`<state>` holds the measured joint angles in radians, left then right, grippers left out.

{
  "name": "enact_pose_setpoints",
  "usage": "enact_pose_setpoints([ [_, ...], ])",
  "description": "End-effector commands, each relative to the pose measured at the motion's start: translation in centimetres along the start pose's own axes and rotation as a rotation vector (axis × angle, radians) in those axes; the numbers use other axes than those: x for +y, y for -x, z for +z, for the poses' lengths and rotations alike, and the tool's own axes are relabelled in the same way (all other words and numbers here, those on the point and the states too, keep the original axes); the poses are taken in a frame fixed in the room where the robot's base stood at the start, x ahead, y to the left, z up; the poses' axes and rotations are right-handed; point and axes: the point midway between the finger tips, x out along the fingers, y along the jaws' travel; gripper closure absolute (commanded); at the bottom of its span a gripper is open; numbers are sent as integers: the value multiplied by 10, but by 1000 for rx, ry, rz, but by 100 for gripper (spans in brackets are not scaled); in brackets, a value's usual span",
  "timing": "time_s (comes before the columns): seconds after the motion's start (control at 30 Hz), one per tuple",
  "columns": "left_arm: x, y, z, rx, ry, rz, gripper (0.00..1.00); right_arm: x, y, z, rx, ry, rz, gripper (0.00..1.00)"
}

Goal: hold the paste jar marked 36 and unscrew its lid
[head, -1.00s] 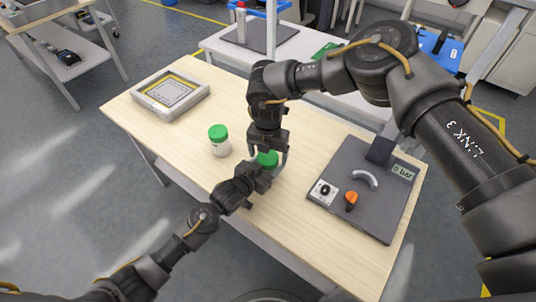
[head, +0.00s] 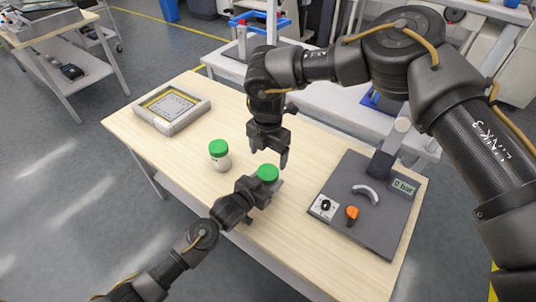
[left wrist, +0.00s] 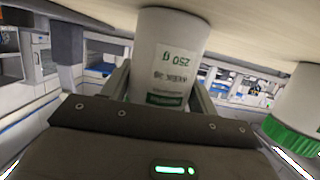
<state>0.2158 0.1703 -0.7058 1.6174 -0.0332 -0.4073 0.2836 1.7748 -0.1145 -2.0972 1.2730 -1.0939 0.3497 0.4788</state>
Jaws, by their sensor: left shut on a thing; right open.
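A white jar with a green lid (head: 267,172) stands at the front middle of the wooden table. My left gripper (head: 264,188) is shut on this jar's body from the front left. A second white jar with a green lid (head: 219,150) stands free to the left.
A grey-framed tray (head: 171,108) lies at the table's far left. The table between tray and second jar is clear.

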Motion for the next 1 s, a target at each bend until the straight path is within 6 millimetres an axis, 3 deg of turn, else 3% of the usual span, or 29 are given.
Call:
enact_pose_setpoints([
  [0.5, 0, 0, 0, 0, 0, 0, 100, 0, -68, 0, 0, 2, -1, 18],
  [0.9, 0, 0, 0, 0, 0, 0, 100, 0, -76, 0, 0, 3, 0, 18],
  [1.0, 0, 0, 0, 0, 0, 0, 100, 0, -76, 0, 0, 3, 0, 30],
])
